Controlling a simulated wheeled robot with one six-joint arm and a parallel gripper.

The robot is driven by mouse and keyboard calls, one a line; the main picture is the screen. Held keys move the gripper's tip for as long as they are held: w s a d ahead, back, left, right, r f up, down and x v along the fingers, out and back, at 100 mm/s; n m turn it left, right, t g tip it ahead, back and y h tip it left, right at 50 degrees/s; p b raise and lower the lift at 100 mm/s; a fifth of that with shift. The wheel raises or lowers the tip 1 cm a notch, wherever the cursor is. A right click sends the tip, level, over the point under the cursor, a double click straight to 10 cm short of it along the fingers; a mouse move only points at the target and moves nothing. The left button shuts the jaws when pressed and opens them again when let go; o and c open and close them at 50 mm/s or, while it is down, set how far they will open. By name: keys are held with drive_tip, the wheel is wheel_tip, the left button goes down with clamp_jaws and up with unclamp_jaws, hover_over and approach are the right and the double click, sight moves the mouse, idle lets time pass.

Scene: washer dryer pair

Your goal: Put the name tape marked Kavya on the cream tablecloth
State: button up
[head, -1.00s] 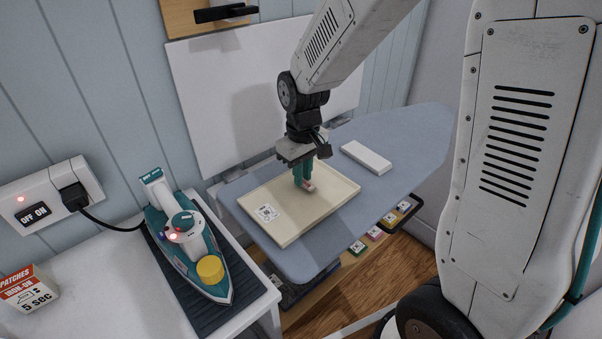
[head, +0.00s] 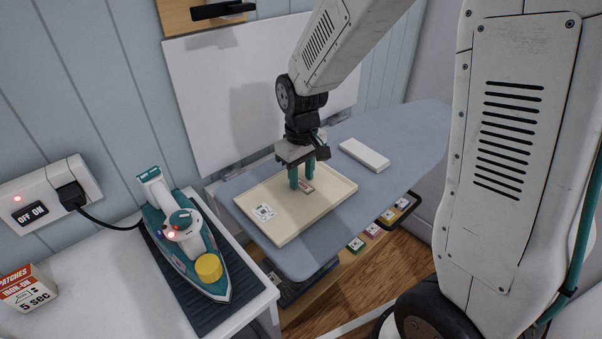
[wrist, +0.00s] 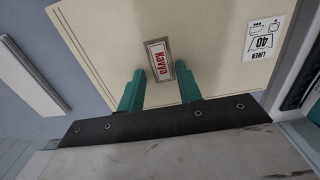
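The cream tablecloth (head: 285,222) lies folded on the blue ironing board, with a white care label reading LINEN 40 near its left corner. The name tape marked Kavya (wrist: 158,62) lies on the cloth, a small tag with red lettering; it also shows in the head view (head: 307,187). My gripper (head: 302,182) points down over the cloth. In the wrist view its two teal fingers (wrist: 157,75) stand apart with a gap between them, and the tape lies at their tips. The fingers are open and do not grip the tape.
An iron (head: 185,240) with a lit red light and a yellow knob stands on a dark ribbed mat at left. A white block (head: 364,154) lies on the ironing board (head: 405,140) behind the cloth. Several coloured tags (head: 372,230) sit on a shelf below the board.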

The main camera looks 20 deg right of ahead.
sight(301, 182)
wheel_tip(301, 182, up, 12)
drive_tip(key=f, duration=0.1)
drive_tip(key=s+d+r+m, duration=0.1)
drive_tip(key=s+r, duration=0.2)
drive_tip(key=s, duration=0.8)
drive_tip(key=s+d+r+m+t, duration=0.1)
drive_tip(key=s+d+r+m, duration=0.1)
drive_tip(key=s, duration=1)
drive_tip(key=shift+d+r+m, duration=0.2)
drive_tip(key=shift+r+m, duration=0.1)
drive_tip(key=shift+r, duration=0.15)
